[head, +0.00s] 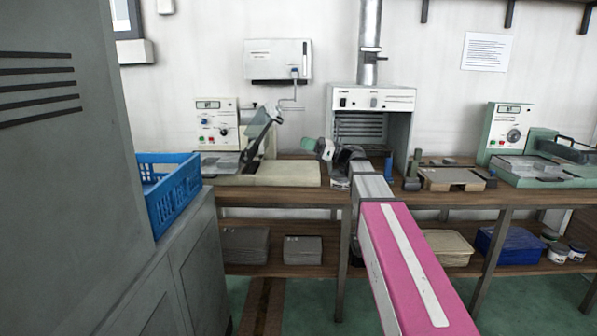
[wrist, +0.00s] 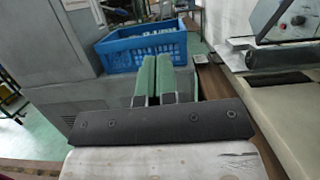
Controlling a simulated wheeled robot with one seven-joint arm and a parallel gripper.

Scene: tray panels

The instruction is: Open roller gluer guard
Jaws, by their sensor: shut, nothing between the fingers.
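The roller gluer stands at the left of the bench in the head view, with a pale control box (head: 216,124) and a beige bed (head: 270,173). A grey tilted panel (head: 258,130), which looks like its guard, slants up to the right beside the box. In the wrist view a grey plate with a round fitting (wrist: 291,22) stands over a dark roller (wrist: 280,57) at the right. My gripper (head: 308,145) is shut and empty, to the right of the panel and apart from it. Its green fingers lie together in the wrist view (wrist: 156,62).
A blue crate (head: 174,197) sits on the grey cabinet at left and shows beyond my fingers in the wrist view (wrist: 117,52). A heater box (head: 372,100) with a flue stands mid-bench. A green machine (head: 543,172) is at right.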

